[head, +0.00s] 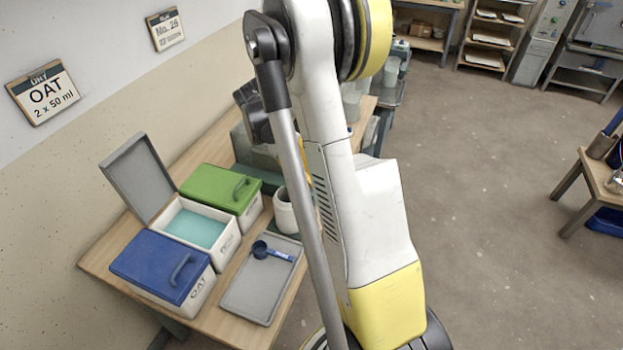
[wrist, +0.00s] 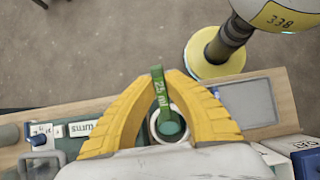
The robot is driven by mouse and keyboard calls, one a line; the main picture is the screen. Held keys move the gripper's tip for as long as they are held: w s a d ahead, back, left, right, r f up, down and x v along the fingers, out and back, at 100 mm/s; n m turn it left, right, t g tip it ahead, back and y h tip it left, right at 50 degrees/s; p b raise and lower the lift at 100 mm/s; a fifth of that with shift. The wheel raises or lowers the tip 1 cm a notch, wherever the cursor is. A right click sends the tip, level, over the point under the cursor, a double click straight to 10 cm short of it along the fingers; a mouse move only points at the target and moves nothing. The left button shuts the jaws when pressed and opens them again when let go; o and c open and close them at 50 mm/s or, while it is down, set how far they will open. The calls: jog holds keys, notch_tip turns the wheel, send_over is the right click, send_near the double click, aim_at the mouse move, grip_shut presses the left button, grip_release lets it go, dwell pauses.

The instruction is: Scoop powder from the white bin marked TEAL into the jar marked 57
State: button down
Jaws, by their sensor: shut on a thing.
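My gripper (wrist: 162,82) shows in the wrist view, its yellow fingers shut on the handle of a green scoop (wrist: 158,85) marked 25 ml. The scoop's bowl appears over the mouth of a white jar (wrist: 186,122). A teal-green round patch shows there; I cannot tell whether it is powder in the scoop or the jar. In the head view a white jar (head: 284,215) stands behind the tray, partly hidden by my arm; no number is readable. An open white bin (head: 228,238) holds teal powder (head: 195,228), its grey lid (head: 138,176) raised. Its label is not readable.
A blue-lidded bin marked OAT (head: 165,265) and a green-lidded bin (head: 222,188) flank the open bin. A grey tray (head: 250,295) holds a dark blue scoop (head: 270,251). The wall is close on the left; open floor lies right.

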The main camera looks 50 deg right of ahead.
jog(key=shift+s, duration=0.1)
dwell(0.3)
jog(key=shift+s+d+f, duration=0.1)
jog(key=shift+s+d, duration=0.1)
jog(key=shift+s, duration=0.1)
dwell(2.6)
